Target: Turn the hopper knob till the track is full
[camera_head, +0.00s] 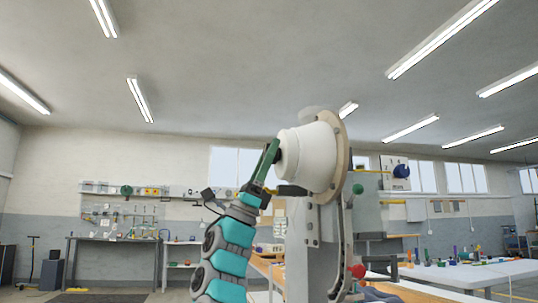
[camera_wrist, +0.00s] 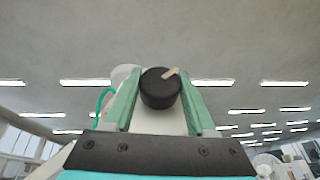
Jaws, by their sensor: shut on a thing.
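The white hopper (camera_head: 310,157) sits high on the grey press (camera_head: 314,245), against a tan round plate (camera_head: 343,150). Its black knob (camera_wrist: 160,92) carries a pale pointer mark near the upper right of its face in the wrist view. My gripper (camera_wrist: 160,84) has its two green fingers on either side of the knob and is shut on it. In the head view my gripper (camera_head: 276,152) reaches the hopper's left face, and the fingers mostly hide the knob. The track (camera_head: 347,225) curves down below the plate; whether it holds eyelets is too small to tell.
A red ball handle (camera_head: 357,271) sticks out low on the press's right. A white table (camera_head: 470,274) with small coloured items stands at right. A workbench (camera_head: 115,240) stands by the far left wall. The space left of my arm is open.

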